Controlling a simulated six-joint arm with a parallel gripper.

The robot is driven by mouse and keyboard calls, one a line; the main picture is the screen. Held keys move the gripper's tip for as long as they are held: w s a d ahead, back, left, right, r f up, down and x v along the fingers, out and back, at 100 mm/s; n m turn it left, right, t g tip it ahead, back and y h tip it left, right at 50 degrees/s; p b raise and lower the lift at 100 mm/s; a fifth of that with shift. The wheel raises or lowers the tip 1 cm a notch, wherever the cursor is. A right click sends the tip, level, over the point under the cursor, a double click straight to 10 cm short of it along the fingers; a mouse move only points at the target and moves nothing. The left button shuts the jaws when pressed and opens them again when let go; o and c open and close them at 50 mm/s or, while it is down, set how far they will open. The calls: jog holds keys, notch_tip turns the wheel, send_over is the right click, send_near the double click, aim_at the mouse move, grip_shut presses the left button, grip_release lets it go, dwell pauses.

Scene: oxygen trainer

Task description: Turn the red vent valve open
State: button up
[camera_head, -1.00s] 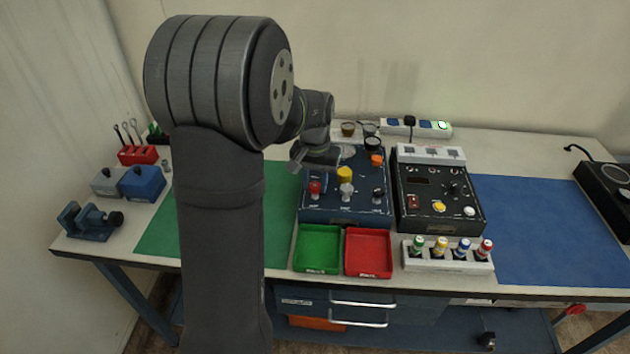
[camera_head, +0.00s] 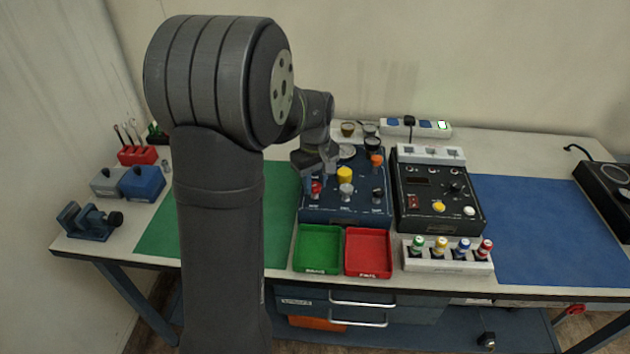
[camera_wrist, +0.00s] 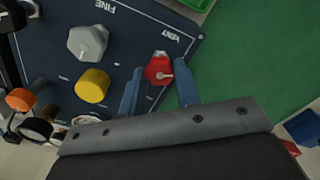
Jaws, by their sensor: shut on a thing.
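The red vent valve (camera_wrist: 158,72) is a small red knob with a pale pointer line, beside the VENT label on the blue panel (camera_head: 332,210). It shows in the head view (camera_head: 315,188) at the panel's front left. My gripper (camera_wrist: 160,68) has one blue finger on each side of the knob and is shut on it. In the head view my gripper (camera_head: 314,180) is down over the knob and partly covers it.
A grey knob (camera_wrist: 87,42) marked FINE and a yellow knob (camera_wrist: 92,86) stand close by on the panel. A green tray (camera_head: 318,249) and a red tray (camera_head: 368,252) lie in front. A black control box (camera_head: 436,205) stands to the right.

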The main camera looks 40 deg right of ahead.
aim_at(315, 185)
jog(key=shift+n, duration=0.7)
jog(key=o, duration=1)
notch_tip(315, 185, up, 18)
jog(key=shift+f, duration=0.25)
notch_tip(315, 185, down, 18)
jog(key=shift+r, duration=0.2)
dwell(0.5)
